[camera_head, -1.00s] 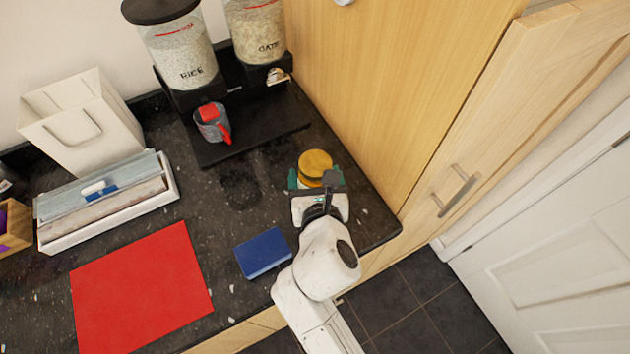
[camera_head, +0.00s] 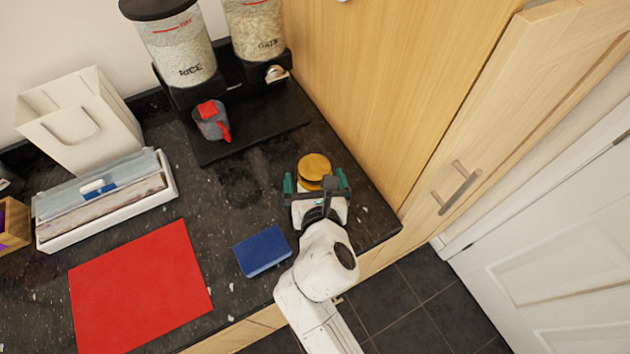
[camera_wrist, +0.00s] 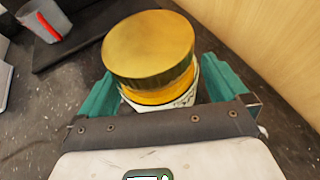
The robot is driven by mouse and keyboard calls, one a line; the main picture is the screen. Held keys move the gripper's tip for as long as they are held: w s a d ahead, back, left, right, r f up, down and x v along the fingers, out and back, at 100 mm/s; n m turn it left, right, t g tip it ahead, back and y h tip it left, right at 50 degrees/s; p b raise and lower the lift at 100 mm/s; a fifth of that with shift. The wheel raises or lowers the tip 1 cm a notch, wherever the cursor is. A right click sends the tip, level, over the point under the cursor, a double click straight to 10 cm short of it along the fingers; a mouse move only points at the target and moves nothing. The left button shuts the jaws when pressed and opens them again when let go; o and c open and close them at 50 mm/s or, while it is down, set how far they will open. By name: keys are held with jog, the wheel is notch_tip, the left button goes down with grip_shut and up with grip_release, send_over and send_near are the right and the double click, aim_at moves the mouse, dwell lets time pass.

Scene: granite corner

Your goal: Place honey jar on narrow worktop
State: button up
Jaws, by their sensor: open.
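The honey jar (camera_head: 314,168) has a gold lid and stands upright on the dark speckled worktop (camera_head: 240,205), close to the tall wooden cabinet side. In the wrist view the jar (camera_wrist: 150,52) shows its gold lid, amber contents and a pale label; its lower part is hidden by my gripper. My gripper (camera_head: 317,184) is open, with its green fingers (camera_wrist: 160,90) spread on either side of the jar. I see a gap between the fingers and the lid; whether they touch the jar lower down I cannot tell.
A blue box-like item (camera_head: 262,251) lies left of my arm, beside a red mat (camera_head: 140,288). Rice and oats dispensers (camera_head: 185,50) stand on a black base behind, with a grey and red cup (camera_head: 211,120). The wooden cabinet (camera_head: 385,90) borders the right. A white file tray (camera_head: 105,210) stands left.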

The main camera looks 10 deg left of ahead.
jog(key=shift+r, duration=0.25)
jog(key=v, duration=1.2)
jog(key=shift+b, duration=0.3)
